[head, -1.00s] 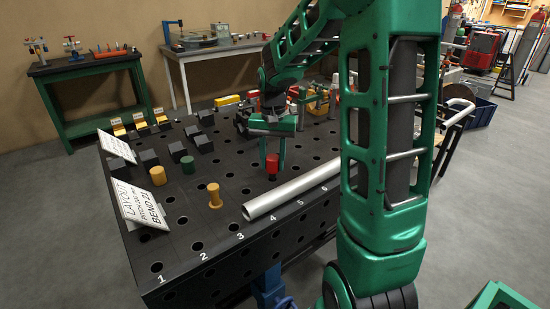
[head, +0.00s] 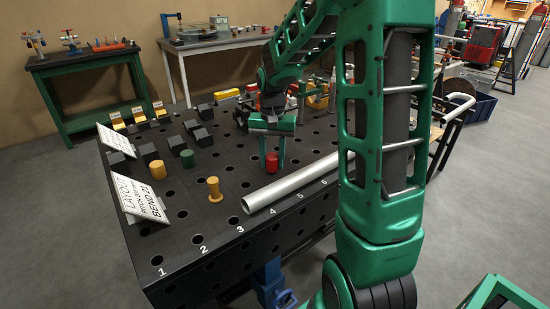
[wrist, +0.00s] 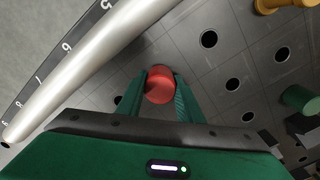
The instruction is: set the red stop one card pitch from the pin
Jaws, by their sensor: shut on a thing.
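The red stop (head: 271,162) is a short red cylinder between the fingers of my gripper (head: 272,152), which is shut on it. In the wrist view the red stop (wrist: 159,85) sits between both green fingertips (wrist: 160,92). I cannot tell whether its base touches the table. The orange pin (head: 214,190) stands upright on the black holed table (head: 185,220), to the left of the stop. Part of the pin shows in the wrist view (wrist: 272,5). The layout card (head: 138,200) leans at the table's left edge; its lines read layout, a pitch and bend 21, partly too small to read.
A silver tube (head: 290,184) lies close in front of the stop, by the numbered front edge. A green cylinder (head: 187,158), a yellow cylinder (head: 157,170) and several black blocks stand to the left. Red and yellow items stand at the back. Bare table lies between pin and stop.

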